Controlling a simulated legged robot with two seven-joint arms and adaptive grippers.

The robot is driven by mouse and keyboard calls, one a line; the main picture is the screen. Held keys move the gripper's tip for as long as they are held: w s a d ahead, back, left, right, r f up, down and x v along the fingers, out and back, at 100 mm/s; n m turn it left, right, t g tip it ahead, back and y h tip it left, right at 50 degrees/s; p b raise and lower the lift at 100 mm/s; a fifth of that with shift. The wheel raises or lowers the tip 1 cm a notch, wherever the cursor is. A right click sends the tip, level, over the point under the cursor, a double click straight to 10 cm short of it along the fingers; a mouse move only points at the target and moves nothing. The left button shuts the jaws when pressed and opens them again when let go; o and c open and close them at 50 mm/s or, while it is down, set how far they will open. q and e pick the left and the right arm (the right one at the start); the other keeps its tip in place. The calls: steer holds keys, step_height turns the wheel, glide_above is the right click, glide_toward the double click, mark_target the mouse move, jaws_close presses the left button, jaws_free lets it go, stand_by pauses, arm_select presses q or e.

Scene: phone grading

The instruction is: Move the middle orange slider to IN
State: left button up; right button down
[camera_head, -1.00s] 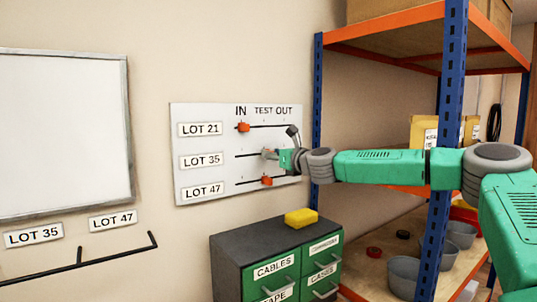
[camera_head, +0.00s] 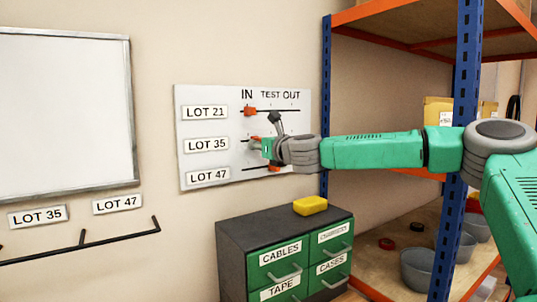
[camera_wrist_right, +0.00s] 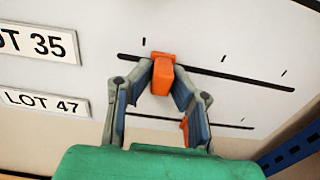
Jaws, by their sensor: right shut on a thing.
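The white slider board (camera_head: 187,175) on the wall has tracks labelled LOT 21, LOT 35 and LOT 47, under IN, TEST and OUT. The middle orange slider (camera_wrist_right: 162,77) is on the LOT 35 track, a little right of the leftmost tick in the right wrist view. My right gripper (camera_wrist_right: 162,82) is shut on it, a finger on each side. In the head view this gripper (camera_head: 258,145) hides most of the slider. The LOT 21 slider (camera_head: 250,111) sits under IN. My left gripper is not in view.
A blue-and-orange shelf (camera_head: 466,80) stands right of the board, behind my right arm. Below is a drawer cabinet (camera_head: 240,232) with a yellow sponge (camera_head: 310,206) on top. A whiteboard (camera_head: 65,110) and a black rail (camera_head: 110,245) are at the left.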

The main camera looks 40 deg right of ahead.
steer(key=a+r, duration=0.2)
steer(key=shift+w+a, duration=0.1)
steer(key=shift+a, duration=0.25)
steer(key=c, duration=1.6)
jaws_free()
steer(key=shift+a, duration=0.1)
steer(key=shift+o, duration=0.3)
steer(key=shift+a+f, duration=0.1)
steer(key=shift+d+f, duration=0.35)
steer(key=shift+d, duration=0.05)
steer(key=shift+d+f, duration=0.1)
glide_toward(244, 137)
steer(key=s, duration=0.4)
steer(key=shift+s+d+f, duration=0.2)
steer(key=shift+s+f, duration=0.05)
steer(key=shift+f, duration=0.1)
steer(key=shift+a, duration=0.15)
